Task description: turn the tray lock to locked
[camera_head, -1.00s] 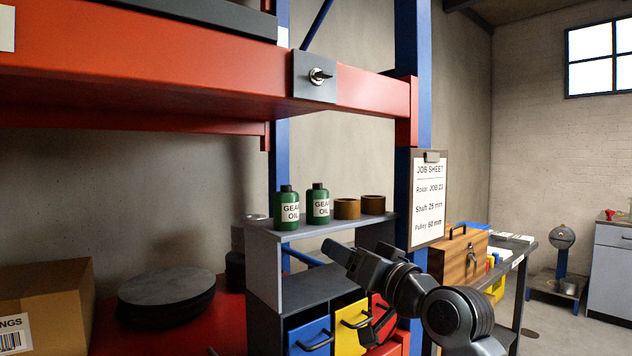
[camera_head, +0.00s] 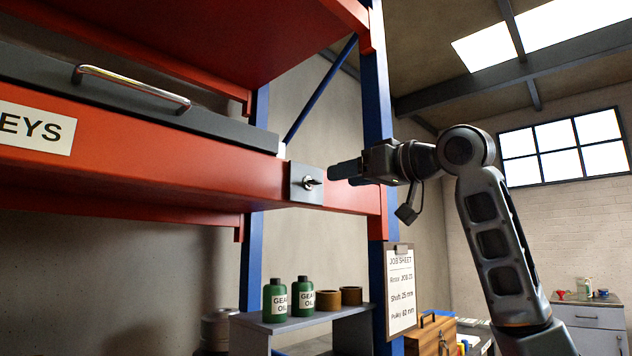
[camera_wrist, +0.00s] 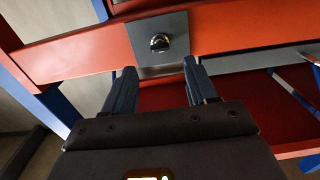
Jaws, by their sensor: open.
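The tray lock is a small dark knob (camera_head: 309,183) on a silver collar, set in a grey square plate (camera_head: 297,190) on the red shelf beam. In the head view its handle points right, roughly level. My gripper (camera_head: 333,175) is just right of the plate, empty, pointing left at it. In the wrist view the knob (camera_wrist: 160,42) is ahead, between the lines of my two open fingers (camera_wrist: 157,82) and beyond their tips. A gap shows between the fingertips and the knob. The dark tray (camera_head: 130,108) with a chrome handle sits on the beam at left.
A blue rack post (camera_head: 377,110) stands behind my gripper. Below the beam are green gear oil bottles (camera_head: 274,300) and brown rings (camera_head: 351,296) on a grey shelf. A job sheet clipboard (camera_head: 401,290) hangs on the post.

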